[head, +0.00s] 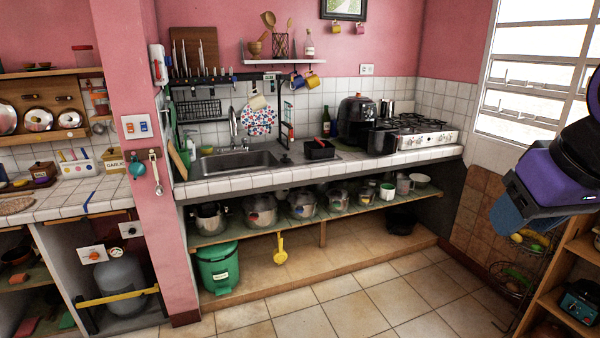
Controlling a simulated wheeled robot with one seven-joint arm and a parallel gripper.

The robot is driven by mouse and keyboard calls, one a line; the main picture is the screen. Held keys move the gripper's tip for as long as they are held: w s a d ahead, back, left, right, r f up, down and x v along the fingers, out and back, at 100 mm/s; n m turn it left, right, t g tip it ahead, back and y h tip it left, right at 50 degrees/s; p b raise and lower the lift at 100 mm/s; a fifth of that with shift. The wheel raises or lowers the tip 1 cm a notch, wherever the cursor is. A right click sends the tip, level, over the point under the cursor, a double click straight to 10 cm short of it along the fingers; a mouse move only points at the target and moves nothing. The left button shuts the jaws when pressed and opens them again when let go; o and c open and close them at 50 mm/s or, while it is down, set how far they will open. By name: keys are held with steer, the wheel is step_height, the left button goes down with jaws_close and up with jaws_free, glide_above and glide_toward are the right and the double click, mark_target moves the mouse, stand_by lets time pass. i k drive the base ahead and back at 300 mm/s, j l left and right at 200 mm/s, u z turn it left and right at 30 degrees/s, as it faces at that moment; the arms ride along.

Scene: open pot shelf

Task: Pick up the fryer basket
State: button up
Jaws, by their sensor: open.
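A black, open-topped square container (319,149), which looks like the fryer basket, sits on the tiled counter just right of the sink. It appears upright, and a small dark part sticks out near its left side. A dark rounded air fryer (357,112) stands behind it to the right. Another dark vessel (381,142) stands in front of the stove; I cannot tell what it is. My gripper (522,203), purple and black, is at the right edge, well away from the counter. It is open, and I see nothing held; its fingertips are hard to make out.
The sink (234,162) is left of the container, and the white gas stove (430,136) is to the right. Several pots stand on the shelf below (322,226). A wooden shelf unit (570,298) stands at the lower right. The tiled floor (375,295) is clear in the middle.

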mark_target(319, 147)
steer(key=i+l+z, duration=0.1)
steer(key=i+z, duration=0.4)
steer(key=i, duration=1.45)
steer(key=i+l+u, duration=0.1)
steer(key=i+u, duration=0.15)
steer(key=i, duration=0.3)
steer(key=i+l+u, duration=0.25)
steer(key=i, duration=0.3)
steer(key=i+l+u, duration=0.25)
steer(key=i, duration=0.3)
steer(key=i+l+u, duration=0.25)
steer(key=i, duration=0.25)
steer(key=l, duration=0.1)
